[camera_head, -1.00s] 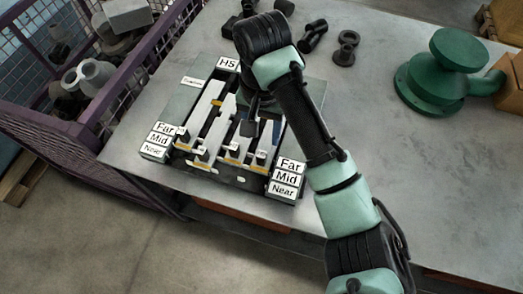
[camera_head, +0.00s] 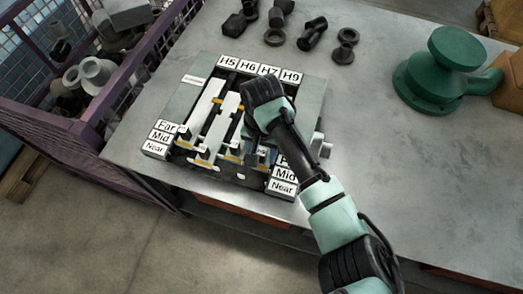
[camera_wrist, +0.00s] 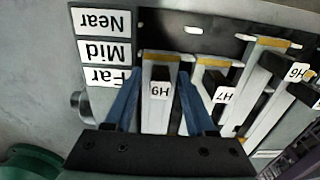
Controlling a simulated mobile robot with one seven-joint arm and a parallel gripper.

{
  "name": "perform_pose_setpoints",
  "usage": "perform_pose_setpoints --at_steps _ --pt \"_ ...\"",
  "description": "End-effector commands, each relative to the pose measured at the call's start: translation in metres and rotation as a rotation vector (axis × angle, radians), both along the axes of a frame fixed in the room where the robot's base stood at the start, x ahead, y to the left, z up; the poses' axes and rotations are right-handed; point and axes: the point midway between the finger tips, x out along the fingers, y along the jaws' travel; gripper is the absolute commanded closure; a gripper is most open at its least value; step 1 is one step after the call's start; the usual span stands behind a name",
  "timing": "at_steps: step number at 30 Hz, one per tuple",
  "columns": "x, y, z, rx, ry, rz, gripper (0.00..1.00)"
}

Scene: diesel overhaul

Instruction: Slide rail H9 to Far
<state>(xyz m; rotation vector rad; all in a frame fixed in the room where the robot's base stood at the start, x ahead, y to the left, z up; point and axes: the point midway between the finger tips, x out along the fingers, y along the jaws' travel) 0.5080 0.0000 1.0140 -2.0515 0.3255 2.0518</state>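Rail H9 is a pale bar with a yellow band near its end, a dark upright tab and a white H9 label; in the wrist view its tab and label (camera_wrist: 160,88) lie between my fingers. My gripper (camera_wrist: 160,78) is open, with one blue finger on each side of the tab and gaps showing. In the wrist view, the rail's banded end is about level with the Mid label (camera_wrist: 104,50), between Near (camera_wrist: 104,20) and Far (camera_wrist: 108,77). In the head view, my arm hides most of H9 under the H9 header label (camera_head: 291,76).
Neighbouring rails H7 (camera_wrist: 222,95) and H6 (camera_wrist: 293,72) lie close beside H9. Another Far/Mid/Near label block (camera_head: 160,138) stands at the left. A green flanged part (camera_head: 440,75) and dark fittings (camera_head: 312,34) lie on the grey table. A purple wire crate (camera_head: 75,130) stands left.

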Motion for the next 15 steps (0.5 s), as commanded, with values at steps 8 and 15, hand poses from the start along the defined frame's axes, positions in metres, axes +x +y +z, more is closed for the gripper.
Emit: perform_pose_setpoints --at_steps 8,15 --pt "0.0001 0.0002 0.0004 0.0 0.0 0.0 0.96" --pt "0.0002 0.0002 0.0006 0.0 0.0 0.0 1.0"
